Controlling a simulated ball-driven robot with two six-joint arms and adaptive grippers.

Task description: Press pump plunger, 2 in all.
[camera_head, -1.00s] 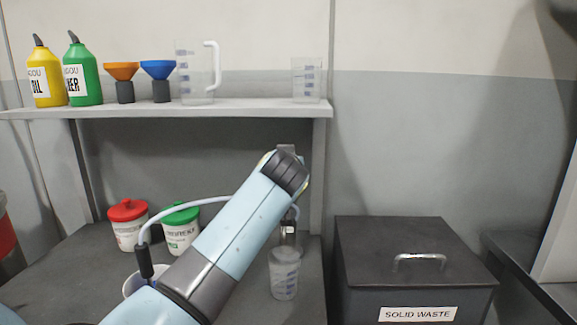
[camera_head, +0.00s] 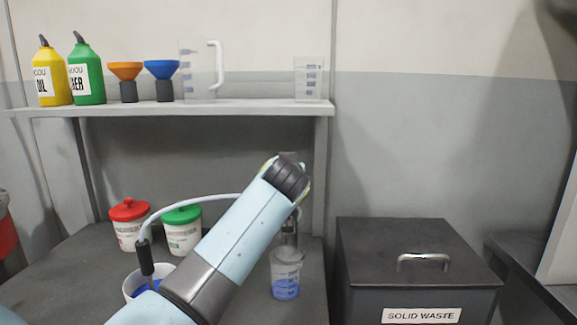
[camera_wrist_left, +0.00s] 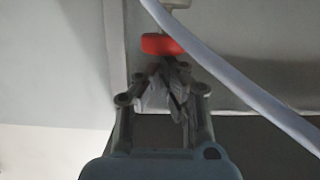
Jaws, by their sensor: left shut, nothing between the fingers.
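My left gripper (camera_wrist_left: 165,68) is shut and empty in the wrist view. Its fingertips are right at a red knob (camera_wrist_left: 163,44), which looks like the pump plunger's top; I cannot tell whether they touch. In the head view my left arm hides most of the pump and the gripper. A pale hose (camera_head: 190,202) arches from behind my arm to a dark end piece (camera_head: 146,258) in a white container (camera_head: 129,288) with blue liquid. A clear beaker (camera_head: 285,272) with blue liquid in its lower part stands right of my arm. My right gripper is not in view.
A red-lidded tub (camera_head: 129,225) and a green-lidded tub (camera_head: 182,231) stand behind the hose. A shelf (camera_head: 230,108) above carries bottles, funnels and clear measuring jugs. A dark solid waste bin (camera_head: 415,260) stands at the right. The hose also crosses the wrist view (camera_wrist_left: 235,75).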

